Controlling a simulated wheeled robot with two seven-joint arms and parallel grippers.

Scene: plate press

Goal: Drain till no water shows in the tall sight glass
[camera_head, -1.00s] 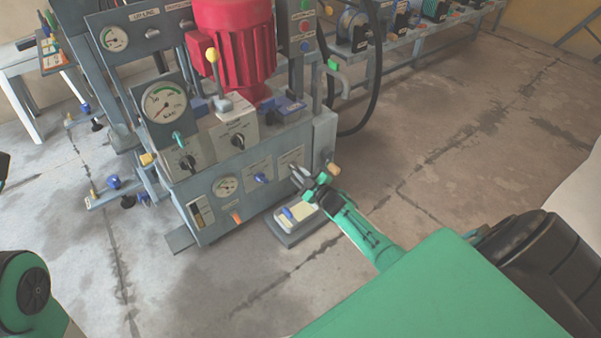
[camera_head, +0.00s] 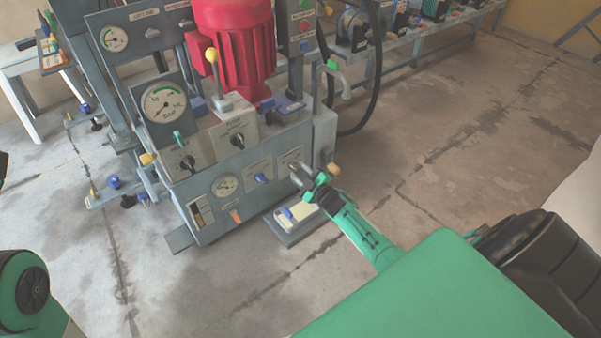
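The grey press tank (camera_head: 243,197) stands in the middle. A sight glass (camera_head: 199,211) with an amber-brown lower part is low on its front left; I cannot make out a water level in it. An orange lever (camera_head: 236,216) and a blue-handled valve (camera_head: 261,178) are on the same front. My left gripper is out of view.
A blue handle (camera_head: 288,212) shows at the tray. A bench (camera_head: 420,42) stands behind right. Floor (camera_head: 470,170) at right is clear.

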